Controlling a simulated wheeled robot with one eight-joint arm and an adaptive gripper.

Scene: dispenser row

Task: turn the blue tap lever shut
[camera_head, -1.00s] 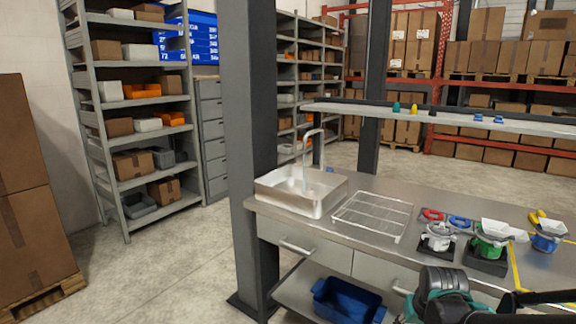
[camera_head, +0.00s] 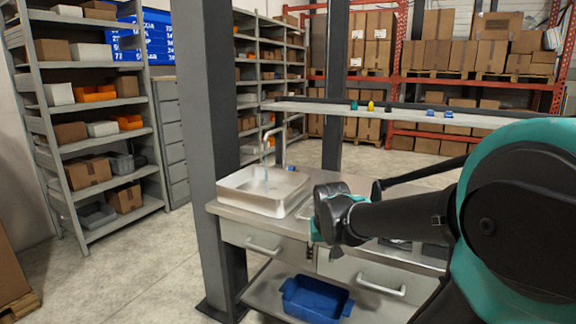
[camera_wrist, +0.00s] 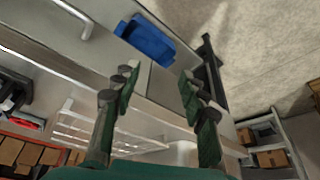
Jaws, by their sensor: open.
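The tap (camera_head: 266,148) is a tall, thin metal spout curving over the steel sink (camera_head: 250,207). A thin pale streak shows below its mouth; I cannot tell if it is water. A small blue part (camera_head: 290,168) beside the tap's foot, at the sink's back right, looks like the lever; its angle is too small to read. In the wrist view my gripper (camera_wrist: 158,88) has its fingers wide apart and nothing between them. It is above the counter's front edge, apart from the tap. The tap lever cannot be made out in the wrist view.
A grey pillar (camera_head: 215,140) stands left of the sink. A shelf (camera_head: 390,114) with small items runs above the counter's back. A wire rack (camera_wrist: 80,130) lies beside the sink. A blue bin (camera_head: 316,300) sits on the lower shelf. My arm covers the counter's right part.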

